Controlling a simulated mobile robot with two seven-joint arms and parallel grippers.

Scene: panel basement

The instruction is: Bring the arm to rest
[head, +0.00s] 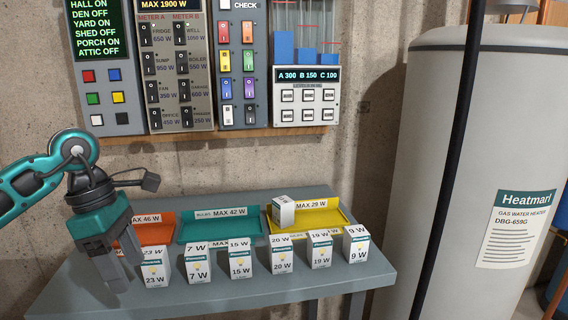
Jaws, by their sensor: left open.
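My left arm comes in from the left, and my left gripper (125,274) points down over the left end of the grey table (70,292). Its jaws are open with nothing seen between them. The gripper is just left of the 23 W bulb box (153,270) and in front of the orange tray (157,234), hiding part of that tray. I cannot tell whether a finger touches the box or the table. My right gripper is not in view.
More bulb boxes (240,262) stand in a row along the table's front. A teal tray (190,232) and a yellow tray (335,216) lie behind; one white box (284,212) is at the yellow tray. Switch panels (180,70) hang above. A water heater (440,150) stands right, behind a black pole (450,150).

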